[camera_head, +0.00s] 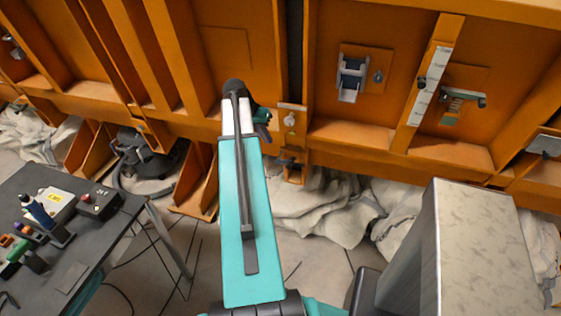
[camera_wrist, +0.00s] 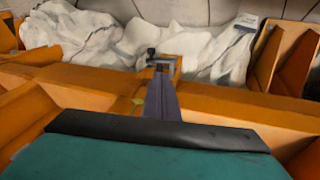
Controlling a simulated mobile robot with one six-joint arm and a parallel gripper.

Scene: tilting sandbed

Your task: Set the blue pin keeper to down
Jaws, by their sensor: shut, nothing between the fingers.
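I cannot clearly make out which fitting is the blue pin keeper. A pale bracket with dark bluish parts (camera_head: 351,76) sits on an orange plate on the wall, right of my arm in the head view. Its setting is too small to read. My gripper shows in the wrist view (camera_wrist: 160,78) as a narrow dark shape, shut and empty, over the orange beam. In the head view the end of my arm is by the beam, left of that bracket, and hides much of the gripper. The fingertips appear apart from the bracket.
A small dark clamp (camera_head: 288,158) is on an orange post below the beam; a metal fitting (camera_wrist: 180,62) shows past my fingers. A grey handle (camera_head: 463,96) and scale strip (camera_head: 430,85) are farther right. A dark table (camera_head: 75,248) with tools stands left. Pale sheeting lies below.

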